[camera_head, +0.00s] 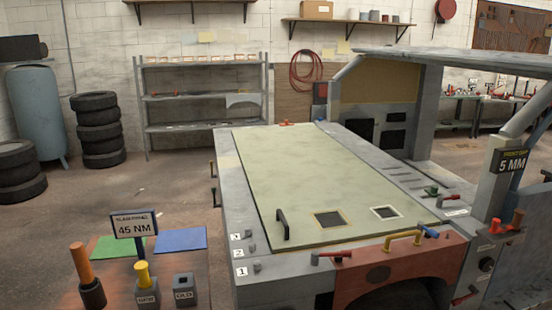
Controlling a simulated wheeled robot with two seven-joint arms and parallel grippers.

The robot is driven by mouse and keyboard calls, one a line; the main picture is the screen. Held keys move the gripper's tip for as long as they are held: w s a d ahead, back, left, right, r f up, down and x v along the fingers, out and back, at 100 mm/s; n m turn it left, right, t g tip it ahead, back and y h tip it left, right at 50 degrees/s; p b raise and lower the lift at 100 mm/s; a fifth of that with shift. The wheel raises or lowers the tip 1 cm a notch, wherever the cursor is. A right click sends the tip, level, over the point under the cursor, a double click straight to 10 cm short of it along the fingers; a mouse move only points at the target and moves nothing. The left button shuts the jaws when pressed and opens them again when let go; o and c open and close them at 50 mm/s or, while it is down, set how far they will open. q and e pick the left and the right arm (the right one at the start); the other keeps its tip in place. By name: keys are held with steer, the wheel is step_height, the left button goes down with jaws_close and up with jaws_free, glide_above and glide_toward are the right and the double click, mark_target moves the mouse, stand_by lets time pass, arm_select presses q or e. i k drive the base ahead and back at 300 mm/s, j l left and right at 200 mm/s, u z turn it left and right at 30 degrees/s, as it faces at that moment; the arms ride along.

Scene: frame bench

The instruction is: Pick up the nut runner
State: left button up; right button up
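A tool with an orange upright handle (79,258) and a dark, wide lower end (92,293) stands at the front left of a low brown bench (75,300). It looks like the nut runner, but no label on it can be read. Its lowest part is near the picture's bottom edge. Beside it on the right, a yellow-topped piece (142,274) stands in a grey block labelled NEW (147,297). A second grey block, labelled OLD (185,292), has a dark opening on top. Neither of my grippers shows in the head view.
A sign reading 45 NM (135,225) stands behind the tool. Green (118,247) and blue (181,240) mats lie behind. A grey frame (222,195) with a pale green panel (330,180) fills the middle. A red bracket (400,266) is at its front.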

mark_target(78, 251)
steer(key=u, duration=1.35)
